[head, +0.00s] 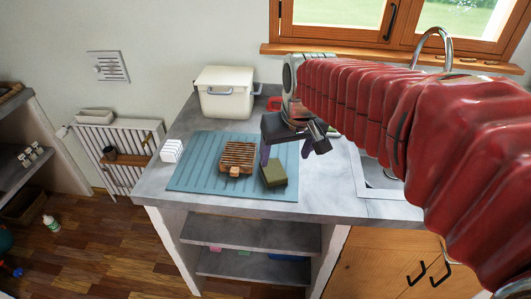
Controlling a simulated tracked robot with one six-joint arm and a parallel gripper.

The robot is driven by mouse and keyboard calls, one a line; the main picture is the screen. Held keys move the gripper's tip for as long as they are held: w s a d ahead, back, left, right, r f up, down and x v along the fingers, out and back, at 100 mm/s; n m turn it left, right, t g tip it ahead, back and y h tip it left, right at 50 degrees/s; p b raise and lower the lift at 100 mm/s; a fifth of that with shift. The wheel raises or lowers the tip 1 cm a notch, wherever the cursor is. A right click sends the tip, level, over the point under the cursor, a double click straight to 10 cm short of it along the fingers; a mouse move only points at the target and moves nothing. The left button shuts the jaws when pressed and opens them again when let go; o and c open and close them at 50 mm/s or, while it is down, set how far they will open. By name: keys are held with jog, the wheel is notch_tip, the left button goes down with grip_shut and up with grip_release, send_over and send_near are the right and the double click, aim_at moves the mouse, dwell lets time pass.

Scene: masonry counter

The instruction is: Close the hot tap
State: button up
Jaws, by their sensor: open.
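A chrome curved spout (436,38) rises at the back right of the counter, in front of the window. The hot tap's handle cannot be made out; my red-sleeved arm covers much of the area below the spout. Part of the sink (377,176) shows to the left of the arm, and the rest is hidden. My gripper (285,156) is open and empty, with purple fingertips pointing down. It is over the counter, left of the sink and well left of the spout.
A blue ribbed mat (205,170) carries a wooden slatted block (238,155) and a green-brown sponge (273,173), which lies just below my gripper in the picture. A white lidded box (224,92) stands behind. The window sill (400,55) runs along the back wall.

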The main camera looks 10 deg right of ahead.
jog(key=shift+g, duration=0.3)
jog(key=w, duration=0.1)
jog(key=w+f, duration=0.1)
jog(key=w, duration=0.1)
jog(key=w+f, duration=0.1)
jog(key=w, duration=0.1)
jog(key=shift+w+d, duration=0.15)
jog(key=shift+w, duration=0.1)
jog(key=shift+f, duration=0.1)
send_over(274, 170)
jog(key=s, duration=0.2)
jog(key=shift+d+f, duration=0.1)
jog(key=shift+f, duration=3.95)
jog(key=shift+f, duration=0.1)
jog(key=shift+x, duration=2.5)
jog(key=shift+w, duration=0.15)
jog(key=c, duration=1.2)
